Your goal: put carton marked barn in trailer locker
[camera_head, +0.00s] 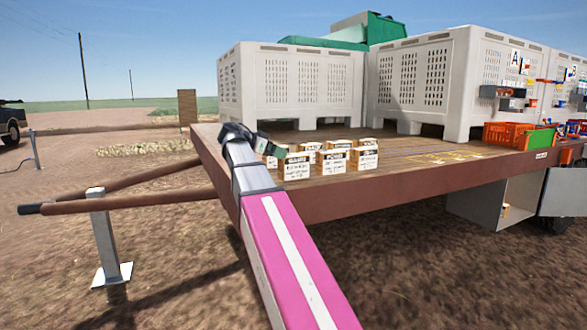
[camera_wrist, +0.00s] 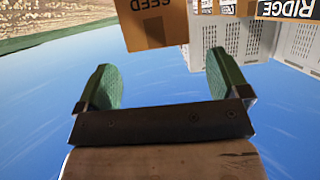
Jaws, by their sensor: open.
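Several small white-and-brown cartons (camera_head: 333,160) stand in a group on the trailer deck (camera_head: 400,172); their labels are too small to read surely here, so I cannot tell which is marked barn. My gripper (camera_head: 268,149) is at the left of this group, above the deck's front edge. In the wrist view its green fingers (camera_wrist: 160,72) are apart with nothing between them. A carton marked SEED (camera_wrist: 152,22) shows upside down beyond the fingertips, and one marked RIDGE (camera_wrist: 290,9) is to its right. The trailer locker (camera_head: 478,205) hangs under the deck at right, its door (camera_head: 565,190) open.
A small carton (camera_head: 505,210) is inside the locker. Large white slatted bins (camera_head: 290,85) stand behind the cartons. An orange crate (camera_head: 505,134) and a green box (camera_head: 537,139) sit at the deck's right.

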